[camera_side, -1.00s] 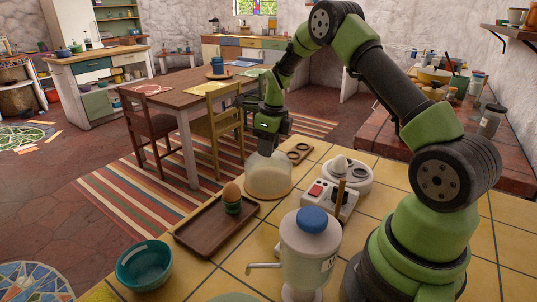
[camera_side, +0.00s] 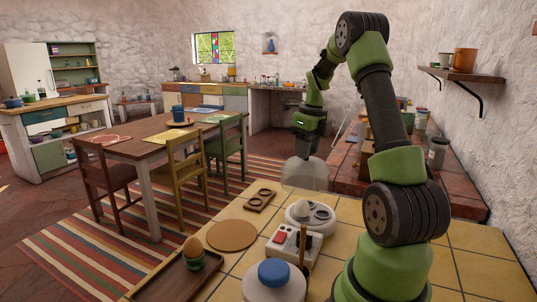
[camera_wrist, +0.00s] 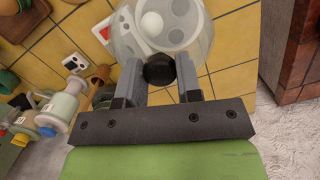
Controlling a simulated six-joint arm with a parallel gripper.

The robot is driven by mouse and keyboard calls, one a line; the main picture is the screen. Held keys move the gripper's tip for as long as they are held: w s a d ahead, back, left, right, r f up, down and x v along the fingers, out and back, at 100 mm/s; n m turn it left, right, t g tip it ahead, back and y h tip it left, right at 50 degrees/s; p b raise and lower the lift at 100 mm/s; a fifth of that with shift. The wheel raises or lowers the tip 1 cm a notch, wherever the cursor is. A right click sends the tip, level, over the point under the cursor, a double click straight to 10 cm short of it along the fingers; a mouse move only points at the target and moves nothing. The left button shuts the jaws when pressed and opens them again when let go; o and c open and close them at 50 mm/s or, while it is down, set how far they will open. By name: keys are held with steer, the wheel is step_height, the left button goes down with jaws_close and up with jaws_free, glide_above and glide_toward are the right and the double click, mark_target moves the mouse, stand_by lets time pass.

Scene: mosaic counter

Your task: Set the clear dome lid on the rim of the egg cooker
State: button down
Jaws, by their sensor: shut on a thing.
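The clear dome lid (camera_side: 303,175) hangs in the air beyond the egg cooker in the side view. My gripper (camera_side: 307,152) is shut on its black knob (camera_wrist: 158,70), which shows between the fingers (camera_wrist: 160,88) in the wrist view. The dome (camera_wrist: 195,50) looks upright, rim down. The white round egg cooker (camera_side: 322,222) stands on the tiled counter, with pale round parts on top. In the wrist view, the egg cooker (camera_wrist: 152,22) shows through the clear dome. The lid is apart from the cooker's rim; its exact height above it is hard to judge.
A white box with a red switch (camera_side: 281,238) stands before the cooker. A bare round wooden mat (camera_side: 231,236), a two-ring wooden holder (camera_side: 260,200) and a tray (camera_side: 150,289) with an egg (camera_side: 193,246) in a green cup lie left. A blue-lidded container (camera_side: 273,272) stands in front.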

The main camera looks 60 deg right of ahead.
steer(key=shift+s+d+m, duration=0.15)
steer(key=shift+s+d, duration=0.05)
steer(key=shift+s, duration=0.3)
steer(key=shift+s+d+m, duration=0.15)
steer(key=shift+s+d, duration=0.05)
steer(key=shift+s, duration=0.3)
steer(key=shift+f, duration=0.2)
step_height(320, 180, down, 6)
steer(key=shift+f, duration=0.2)
steer(key=shift+f, duration=0.95)
stand_by(1.5)
steer(key=c, duration=0.7)
jaws_free()
steer(key=shift+r, duration=0.1)
